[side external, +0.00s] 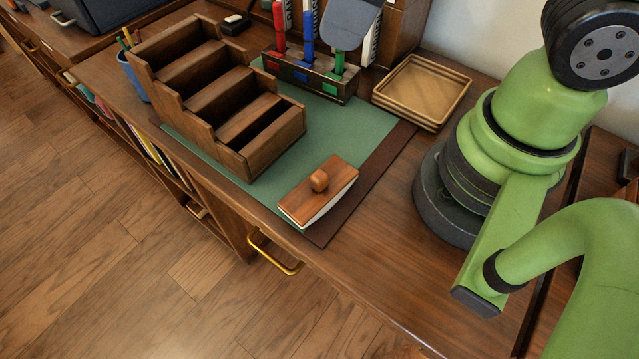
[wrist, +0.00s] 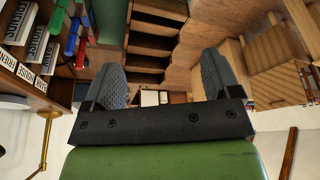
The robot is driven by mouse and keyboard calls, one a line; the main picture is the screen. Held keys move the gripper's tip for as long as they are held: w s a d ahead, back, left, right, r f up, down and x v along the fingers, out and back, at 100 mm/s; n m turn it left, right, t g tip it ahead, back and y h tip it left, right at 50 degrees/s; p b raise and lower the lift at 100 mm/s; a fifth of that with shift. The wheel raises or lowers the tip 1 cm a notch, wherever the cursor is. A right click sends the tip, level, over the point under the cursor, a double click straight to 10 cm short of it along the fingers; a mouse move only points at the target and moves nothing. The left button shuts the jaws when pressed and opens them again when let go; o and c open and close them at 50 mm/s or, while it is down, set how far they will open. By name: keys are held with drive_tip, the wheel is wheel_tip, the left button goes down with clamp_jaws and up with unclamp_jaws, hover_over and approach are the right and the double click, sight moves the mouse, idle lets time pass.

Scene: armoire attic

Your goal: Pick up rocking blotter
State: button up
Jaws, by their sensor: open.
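The rocking blotter (side external: 319,190) is a wooden block with a round knob on top and a pale underside. It lies at the near corner of the green desk mat (side external: 215,162), in front of the stepped wooden organizer, in the side view. I cannot make it out in the wrist view. My gripper (wrist: 160,66) shows in the wrist view with its two dark fingers wide apart and nothing held between them. My gripper's fingers cannot be made out in the side view, so its distance from the blotter is unclear.
The stepped wooden organizer (side external: 178,88) stands behind and left of the blotter. A stamp rack (side external: 300,78) with red, blue and green handles is at the back. Stacked wooden trays (side external: 421,90) lie right of it. The desk front edge with a brass handle (side external: 272,252) is close.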

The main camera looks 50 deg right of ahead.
drive_tip(key=a+f+n+g, duration=0.2)
drive_tip(key=a+f+n, duration=0.1)
drive_tip(key=f+n, duration=0.25)
drive_tip(key=n+g+h, duration=0.1)
drive_tip(key=n+h, duration=0.1)
drive_tip(key=n, duration=0.3)
hover_over(321, 171)
wheel_tip(321, 171, down, 7)
drive_tip(key=shift+f, duration=0.2)
drive_tip(key=shift+n, duration=0.25)
wheel_tip(321, 171, down, 4)
drive_tip(key=shift+f, duration=0.25)
drive_tip(key=shift+s+a+f, duration=0.1)
drive_tip(key=shift+a+f, duration=0.05)
drive_tip(key=shift+f, duration=1.25)
drive_tip(key=shift+a+f, duration=0.15)
drive_tip(key=shift+f, duration=1.25)
drive_tip(key=c, duration=1.1)
